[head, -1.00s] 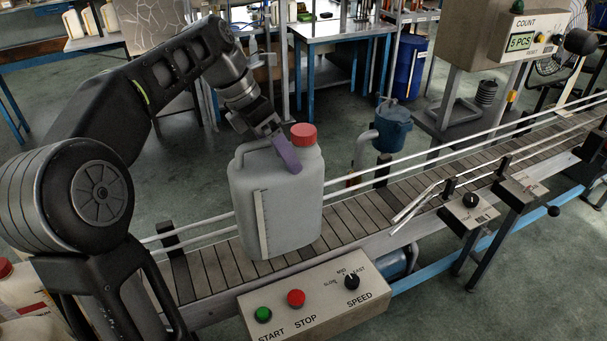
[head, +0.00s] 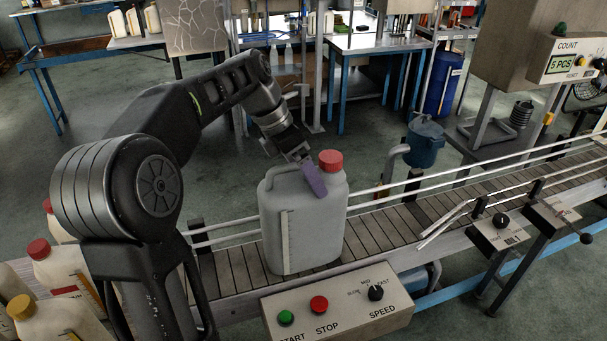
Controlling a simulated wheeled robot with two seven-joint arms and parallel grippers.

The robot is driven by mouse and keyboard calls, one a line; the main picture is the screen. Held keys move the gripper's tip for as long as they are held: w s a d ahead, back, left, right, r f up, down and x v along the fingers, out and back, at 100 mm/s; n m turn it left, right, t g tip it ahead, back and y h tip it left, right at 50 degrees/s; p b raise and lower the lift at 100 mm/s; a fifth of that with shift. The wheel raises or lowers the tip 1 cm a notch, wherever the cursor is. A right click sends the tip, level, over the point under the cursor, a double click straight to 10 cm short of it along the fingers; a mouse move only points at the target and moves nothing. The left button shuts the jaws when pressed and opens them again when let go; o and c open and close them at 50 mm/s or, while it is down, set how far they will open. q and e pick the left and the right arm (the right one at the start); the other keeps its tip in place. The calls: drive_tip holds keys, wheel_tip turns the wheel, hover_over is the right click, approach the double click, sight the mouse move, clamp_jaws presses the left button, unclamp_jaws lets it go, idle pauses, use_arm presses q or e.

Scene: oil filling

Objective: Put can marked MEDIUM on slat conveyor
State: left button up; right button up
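A grey can (head: 313,235) with a red cap and a pale vertical strip stands upright at the slat conveyor (head: 375,235), behind the control box. Its base appears to rest on or just above the slats; a small gap cannot be ruled out. No MEDIUM marking is readable on the visible side. My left gripper (head: 306,172) is at the can's top handle, with one purple finger in front beside the cap. It appears shut on the handle; the other finger is hidden. My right gripper is not in view.
A control box (head: 340,305) with green and red buttons and a speed knob stands in front. Guide rails (head: 470,165) run behind the can. The conveyor slats to the right are clear. Cream cans with red and yellow caps (head: 50,265) stand at lower left.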

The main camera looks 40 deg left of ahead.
use_arm(q)
drive_tip(key=shift+w+d, duration=0.35)
drive_tip(key=shift+d, duration=0.25)
drive_tip(key=shift+a, duration=0.1)
drive_tip(key=o, duration=1.7)
drive_tip(key=shift+s+a+f, duration=0.1)
drive_tip(key=shift+s+a, duration=0.05)
drive_tip(key=shift+o, duration=0.2)
drive_tip(key=shift+r, duration=0.2)
